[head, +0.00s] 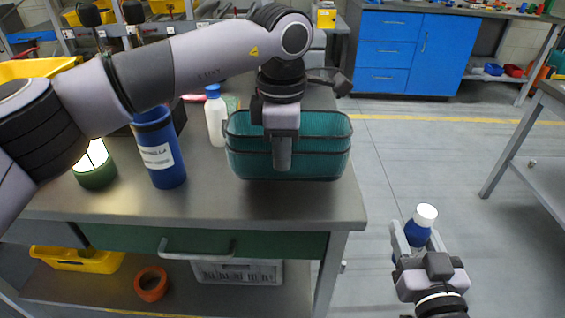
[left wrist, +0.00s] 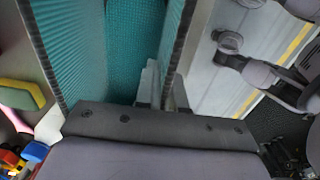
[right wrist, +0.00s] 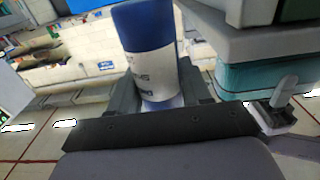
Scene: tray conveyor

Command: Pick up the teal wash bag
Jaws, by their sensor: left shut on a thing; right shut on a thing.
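The teal wash bag (head: 290,165) is an open, box-shaped bag with dark trim near the right end of the grey table. My left gripper (head: 283,152) reaches down from above and is shut on its near wall. In the left wrist view the bag's inside (left wrist: 133,45) is open, with the gripped wall at the fingers (left wrist: 160,85). Whether its base touches the table I cannot tell. My right gripper (head: 418,240) is shut on a blue bottle (head: 419,229) with a white cap, off the table's right side. The bottle's white label shows in the right wrist view (right wrist: 152,72).
A white bottle (head: 216,118) with a blue cap stands just left of the bag. A larger blue bottle (head: 160,155) and a green lantern (head: 95,168) stand further left. The table's right edge is close to the bag; open floor (head: 430,150) lies beyond.

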